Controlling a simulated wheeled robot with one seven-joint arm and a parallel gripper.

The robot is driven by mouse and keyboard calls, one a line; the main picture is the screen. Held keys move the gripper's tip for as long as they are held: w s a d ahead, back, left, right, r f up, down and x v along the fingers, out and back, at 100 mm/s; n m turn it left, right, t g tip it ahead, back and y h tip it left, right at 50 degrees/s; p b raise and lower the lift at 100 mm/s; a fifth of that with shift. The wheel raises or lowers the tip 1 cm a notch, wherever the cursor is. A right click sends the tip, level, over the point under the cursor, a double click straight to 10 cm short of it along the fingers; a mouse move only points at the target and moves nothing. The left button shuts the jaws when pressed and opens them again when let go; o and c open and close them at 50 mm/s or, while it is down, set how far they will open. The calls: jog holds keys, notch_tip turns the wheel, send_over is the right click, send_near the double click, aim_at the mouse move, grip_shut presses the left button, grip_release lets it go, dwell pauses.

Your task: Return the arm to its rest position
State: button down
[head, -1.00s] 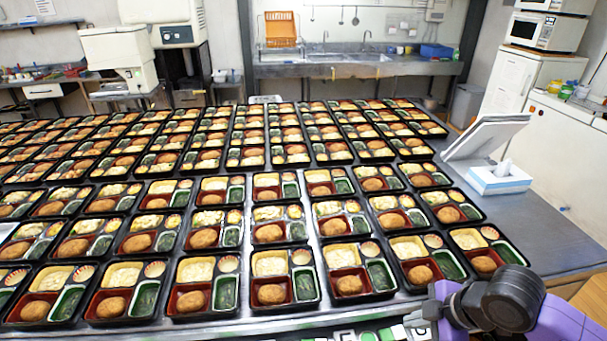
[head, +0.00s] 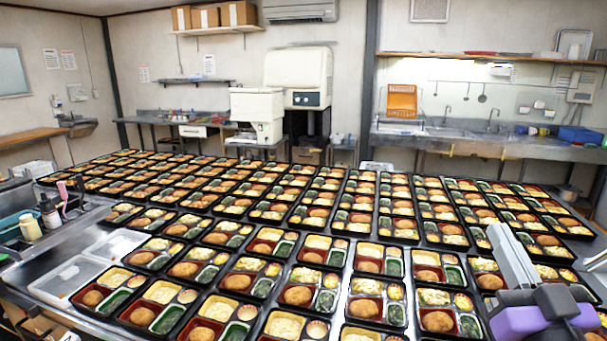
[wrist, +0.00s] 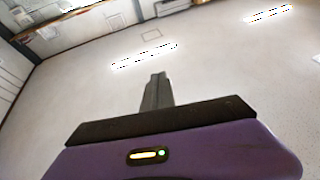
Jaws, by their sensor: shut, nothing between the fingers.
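My gripper (head: 512,258) is at the lower right of the head view, with grey fingers above its purple body, over the right part of the table. In the wrist view its dark fingers (wrist: 157,91) are together, with nothing between them. The wrist view looks past them at a pale ceiling with bright lights, so the gripper points upward. It is apart from the food trays and hides some of them in the head view.
Rows of filled bento trays (head: 285,326) cover most of the steel table (head: 22,281). Empty clear trays (head: 66,280) lie at the left, near bottles (head: 50,212). A sink counter (head: 470,143) and a white machine (head: 257,110) stand behind.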

jog(key=s+a+f+g, duration=0.2)
jog(key=s+a+f, duration=0.1)
jog(key=s+f, duration=0.6)
jog(key=s+a+f+g, duration=0.3)
jog(key=s+f, duration=0.7)
jog(key=s, duration=0.5)
jog(key=s+a+f+g+b, duration=0.1)
jog(key=s+a+f+g, duration=0.1)
jog(key=s+f, duration=0.7)
jog(key=s+a, duration=0.1)
jog(key=s, duration=0.2)
jog(key=shift+s+f+g+y, duration=0.3)
jog(key=shift+s+g+y, duration=0.05)
jog(key=shift+g+y, duration=0.05)
